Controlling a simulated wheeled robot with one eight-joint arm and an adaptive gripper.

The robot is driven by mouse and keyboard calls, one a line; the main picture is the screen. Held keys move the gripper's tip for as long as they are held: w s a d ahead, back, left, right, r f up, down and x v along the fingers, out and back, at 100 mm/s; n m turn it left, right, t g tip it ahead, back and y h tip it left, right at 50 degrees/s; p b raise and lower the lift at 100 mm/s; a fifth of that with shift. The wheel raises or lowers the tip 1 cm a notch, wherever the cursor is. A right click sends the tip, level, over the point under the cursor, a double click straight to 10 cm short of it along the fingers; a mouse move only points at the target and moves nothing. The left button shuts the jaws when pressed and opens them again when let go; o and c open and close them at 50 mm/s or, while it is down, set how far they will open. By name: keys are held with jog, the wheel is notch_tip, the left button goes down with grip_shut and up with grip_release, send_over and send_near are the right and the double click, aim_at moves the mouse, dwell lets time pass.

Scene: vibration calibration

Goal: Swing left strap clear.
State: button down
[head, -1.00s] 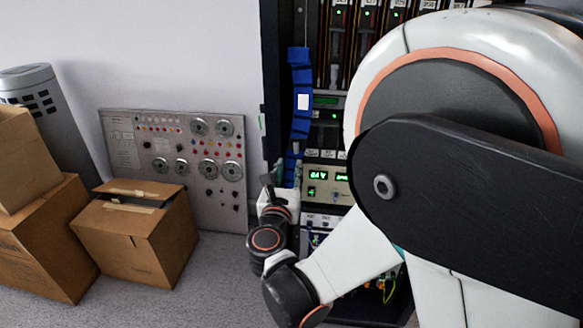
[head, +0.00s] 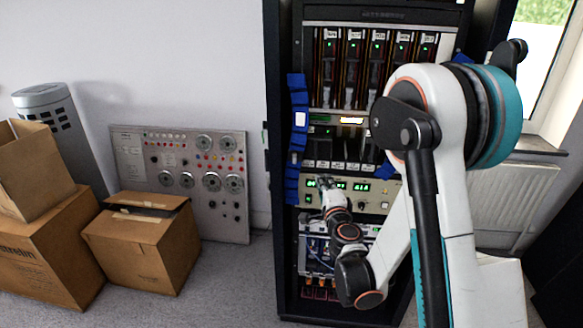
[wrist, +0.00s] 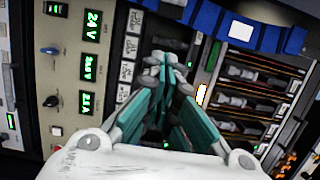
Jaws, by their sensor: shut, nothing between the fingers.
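The left strap (head: 297,135) is a blue segmented band with a white patch. It hangs along the left upright of the rack in the head view, bowing slightly to the right. In the wrist view, which is turned sideways, the blue strap (wrist: 238,27) runs along the top right. My gripper (head: 324,184) is just right of the strap's lower part, in front of the panel with green displays. In the wrist view my gripper (wrist: 166,72) has its teal fingers together with nothing between them. It appears apart from the strap.
The rack (head: 388,20) holds several modules with green lights. A blue piece (head: 384,169) shows on the right, partly behind my arm. A display panel (head: 375,193) sits below the modules. Cardboard boxes (head: 140,245) and a grey control board (head: 235,205) stand to the left.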

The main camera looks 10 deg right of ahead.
aim_at(297, 162)
jog(key=w+a+p, duration=0.1)
jog(key=w+a, duration=0.2)
jog(key=w, duration=0.8)
jog(key=shift+w, duration=0.1)
jog(key=a, duration=0.2)
jog(key=w+a, duration=0.1)
jog(key=shift+a+f+b, duration=0.15)
jog(key=shift+f+b, duration=0.15)
jog(key=shift+r, duration=0.1)
